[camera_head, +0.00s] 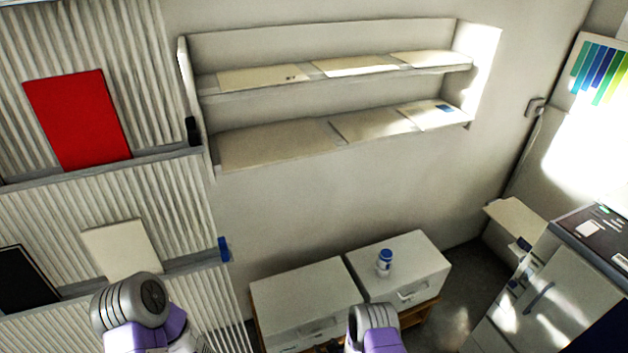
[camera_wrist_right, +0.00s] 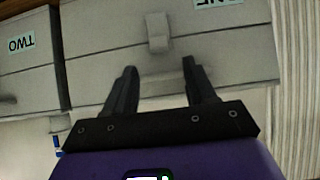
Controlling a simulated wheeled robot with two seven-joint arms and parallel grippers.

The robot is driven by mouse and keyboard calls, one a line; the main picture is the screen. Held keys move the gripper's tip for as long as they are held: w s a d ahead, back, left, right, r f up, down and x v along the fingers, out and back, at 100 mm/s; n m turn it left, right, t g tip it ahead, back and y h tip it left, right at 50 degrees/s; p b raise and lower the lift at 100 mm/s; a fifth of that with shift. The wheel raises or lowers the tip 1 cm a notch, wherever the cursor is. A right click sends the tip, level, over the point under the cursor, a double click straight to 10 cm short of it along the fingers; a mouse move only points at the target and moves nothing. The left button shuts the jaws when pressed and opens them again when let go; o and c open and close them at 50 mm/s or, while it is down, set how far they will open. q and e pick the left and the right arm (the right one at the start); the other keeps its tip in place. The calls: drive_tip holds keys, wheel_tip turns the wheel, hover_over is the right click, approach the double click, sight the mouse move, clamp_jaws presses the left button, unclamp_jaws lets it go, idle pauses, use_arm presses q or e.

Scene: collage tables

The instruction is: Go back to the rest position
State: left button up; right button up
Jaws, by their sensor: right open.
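My right gripper (camera_wrist_right: 159,66) is open in the right wrist view, its two dark fingers apart with nothing between them. It points towards the pale front of a drawer unit (camera_wrist_right: 105,50) labelled ONE, upside down in this view. I cannot tell how far apart they are. In the head view my right arm (camera_head: 374,325) shows at the bottom centre, in front of the low drawer units, and its fingers are hidden. My left arm (camera_head: 135,310) shows at the bottom left, with its gripper out of sight.
Two low white drawer units (camera_head: 300,288) stand against the wall; a blue-capped bottle (camera_head: 384,262) is on the right one. A wall shelf (camera_head: 330,75) holds flat pale sheets. Ribbed racks (camera_head: 190,205) with a red panel (camera_head: 78,118) stand left, a cabinet (camera_head: 560,300) right.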

drive_tip(key=s+d+r+m+g, duration=0.1)
drive_tip(key=s+r+m+g, duration=0.2)
drive_tip(key=s+r, duration=0.4)
drive_tip(key=s+d+r+m+g+y, duration=0.1)
drive_tip(key=s+r+g, duration=0.5)
drive_tip(key=s, duration=0.8)
drive_tip(key=shift+s+d+r+m+p, duration=0.3)
drive_tip(key=shift+d+r+m, duration=0.2)
drive_tip(key=shift+r+m, duration=0.5)
drive_tip(key=shift+f, duration=0.1)
